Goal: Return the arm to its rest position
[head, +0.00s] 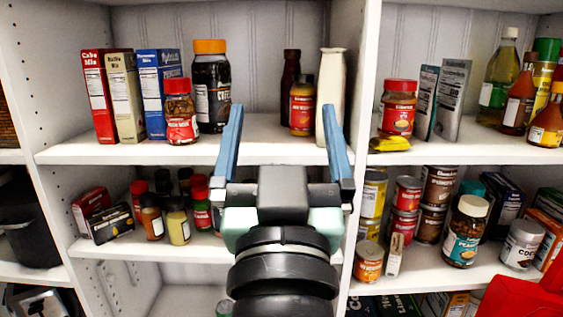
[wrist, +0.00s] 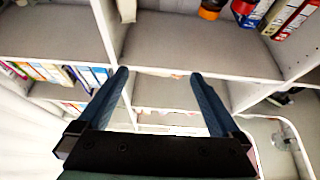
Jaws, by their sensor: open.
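My gripper (head: 283,130) is in the middle of the head view, in front of the white corner shelving. Its two blue fingers stand wide apart, open, with nothing held between them. In the head view they overlap the edge of the upper shelf, with a small red-lidded jar and a white bottle showing behind and near them. In the wrist view my gripper (wrist: 165,82) also shows both blue fingers spread and the space between them empty. Whether the fingertips touch the shelf edge cannot be told.
The upper shelf (head: 120,151) holds boxes, a red-lidded jar (head: 180,112) and a dark coffee jar (head: 211,85) to the left. A white bottle (head: 331,85) stands by the right finger. A white upright (head: 358,130) divides the bays. Cans and jars crowd the lower right shelf.

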